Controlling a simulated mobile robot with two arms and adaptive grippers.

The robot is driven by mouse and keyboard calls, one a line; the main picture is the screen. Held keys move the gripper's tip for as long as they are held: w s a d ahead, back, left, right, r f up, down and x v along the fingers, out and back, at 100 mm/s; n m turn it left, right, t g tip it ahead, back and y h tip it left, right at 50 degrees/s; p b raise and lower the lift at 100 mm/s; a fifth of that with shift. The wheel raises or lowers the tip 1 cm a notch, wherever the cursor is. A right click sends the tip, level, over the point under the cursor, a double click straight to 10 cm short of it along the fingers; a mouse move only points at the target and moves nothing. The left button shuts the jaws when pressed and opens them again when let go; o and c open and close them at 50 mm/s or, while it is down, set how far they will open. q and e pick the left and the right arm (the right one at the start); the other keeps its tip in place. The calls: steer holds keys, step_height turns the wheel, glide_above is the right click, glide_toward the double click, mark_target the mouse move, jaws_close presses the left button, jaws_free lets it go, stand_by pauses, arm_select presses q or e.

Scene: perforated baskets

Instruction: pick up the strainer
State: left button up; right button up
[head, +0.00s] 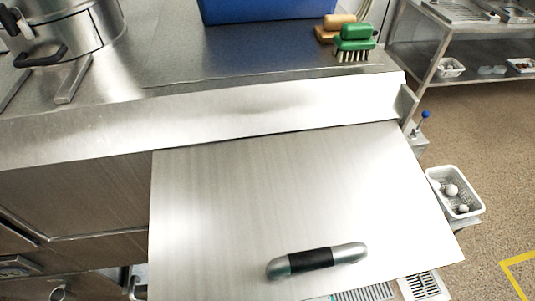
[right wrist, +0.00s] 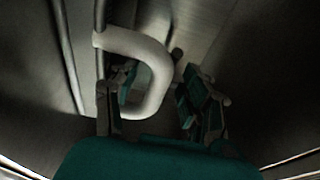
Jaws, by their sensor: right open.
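I cannot make out a strainer for certain in either view. In the right wrist view my right gripper (right wrist: 162,98) is open, with green pads on its fingers. A pale curved handle (right wrist: 158,62) reaches in between the fingers. The left-hand finger shows inside its loop and the other finger stands to the right of it. I cannot tell whether they touch. In the head view a silver bar with a black middle (head: 312,261) lies over a broad steel panel (head: 260,200). Neither gripper shows clearly in the head view, and my left gripper is out of sight.
A steel pot (head: 75,25) stands back left on the counter (head: 160,50). A blue bin (head: 265,8) and a green brush (head: 355,38) are at the back. A white perforated basket (head: 470,212) with balls sits right of the panel. Speckled floor (head: 490,130) is clear at right.

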steer(key=shift+w, duration=0.45)
steer(key=shift+s, duration=0.1)
steer(key=shift+c, duration=0.3)
steer(key=shift+c, duration=1.1)
jaws_close()
